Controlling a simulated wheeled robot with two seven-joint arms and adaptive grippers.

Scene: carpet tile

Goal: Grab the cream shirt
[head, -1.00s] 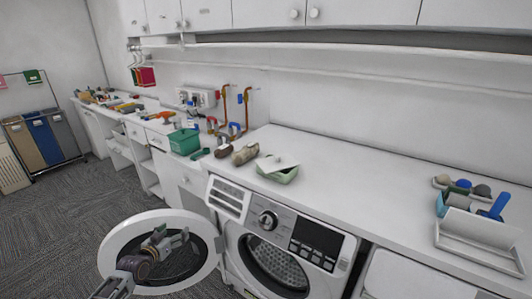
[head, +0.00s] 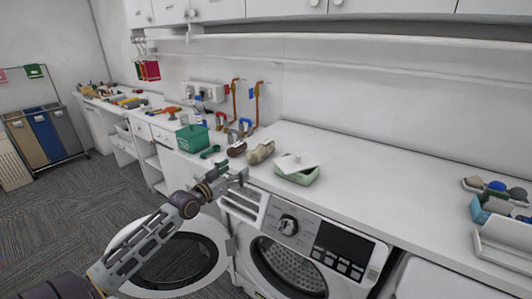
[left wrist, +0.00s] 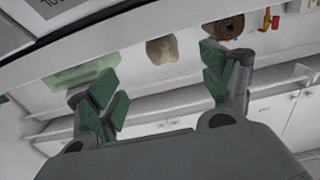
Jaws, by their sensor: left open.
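The cream shirt (head: 261,152) looks like a small rolled bundle on the white counter, between a dark brown roll (head: 236,148) and a pale green box (head: 297,177). In the left wrist view the cream bundle (left wrist: 162,49) shows beyond the fingers, partly cut off by the counter edge. My left gripper (head: 236,176) is at the counter's front edge, above the washer's left corner and in front of the shirt. In the left wrist view its green-padded fingers (left wrist: 160,88) are spread and empty, apart from the shirt. My right gripper is in neither view.
The washing machine (head: 300,245) stands below the counter, its round door (head: 172,258) swung open under my left arm. The counter (head: 390,180) right of the green box is largely clear. A shelf runs above.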

